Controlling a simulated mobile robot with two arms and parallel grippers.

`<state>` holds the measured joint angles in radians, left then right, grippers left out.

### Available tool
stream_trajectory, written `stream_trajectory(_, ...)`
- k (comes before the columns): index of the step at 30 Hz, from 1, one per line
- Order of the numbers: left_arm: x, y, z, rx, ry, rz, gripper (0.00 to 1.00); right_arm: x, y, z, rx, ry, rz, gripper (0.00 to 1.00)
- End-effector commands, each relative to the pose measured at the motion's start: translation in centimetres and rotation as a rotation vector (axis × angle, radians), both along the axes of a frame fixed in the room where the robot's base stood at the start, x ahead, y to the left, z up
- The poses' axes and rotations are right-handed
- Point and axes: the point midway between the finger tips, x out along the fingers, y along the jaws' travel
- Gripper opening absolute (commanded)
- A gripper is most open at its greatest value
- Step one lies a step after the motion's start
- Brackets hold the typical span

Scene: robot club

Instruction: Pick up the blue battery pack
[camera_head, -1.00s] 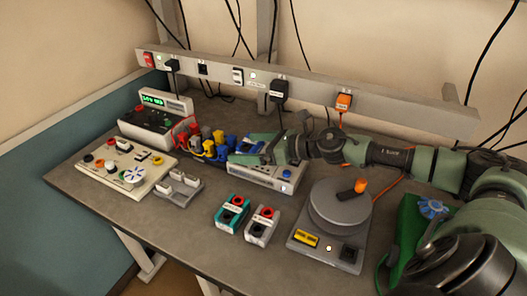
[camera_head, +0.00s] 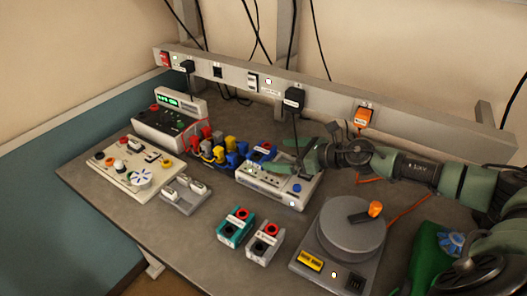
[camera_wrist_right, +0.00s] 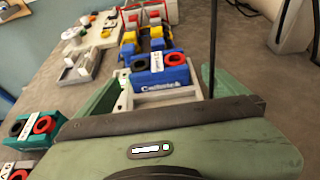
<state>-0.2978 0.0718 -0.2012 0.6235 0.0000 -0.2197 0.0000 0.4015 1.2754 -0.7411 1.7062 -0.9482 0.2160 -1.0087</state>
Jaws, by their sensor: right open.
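The blue battery pack (camera_head: 262,151) sits at the back of the grey-white charger-like unit (camera_head: 262,186), partly behind my right gripper in the head view. In the right wrist view the blue pack (camera_wrist_right: 160,76) shows a white label and red and black round terminals on top. My right gripper (camera_head: 284,157) is open and empty, above the unit and just right of the pack. In the wrist view its green fingers (camera_wrist_right: 160,96) stand either side, with the pack ahead between them; contact cannot be told. My left gripper is not in view.
A teal pack (camera_head: 235,228) and a white pack (camera_head: 264,242) stand in front. A round turntable device (camera_head: 350,228) is at right. Yellow and blue connectors (camera_head: 218,152) crowd the left side. A power rail (camera_head: 330,103) with cables runs behind. Bare table lies at front left.

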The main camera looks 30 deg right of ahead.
Motion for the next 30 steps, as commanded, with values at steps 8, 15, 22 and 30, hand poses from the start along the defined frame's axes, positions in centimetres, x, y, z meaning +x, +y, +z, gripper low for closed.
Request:
stream_trajectory(8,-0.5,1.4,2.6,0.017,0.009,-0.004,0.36,2.6,1.8,-0.4,0.003,-0.001,0.000,1.00)
stream_trajectory(15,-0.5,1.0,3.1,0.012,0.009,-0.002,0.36,4.4,2.9,-1.9,0.001,0.002,0.001,1.00)
stream_trajectory(22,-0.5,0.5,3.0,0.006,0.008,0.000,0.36,4.4,2.9,-2.0,-0.001,0.002,0.001,0.97)
stream_trajectory(30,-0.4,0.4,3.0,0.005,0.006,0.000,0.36,4.4,2.8,-2.0,0.000,0.001,0.001,0.24)
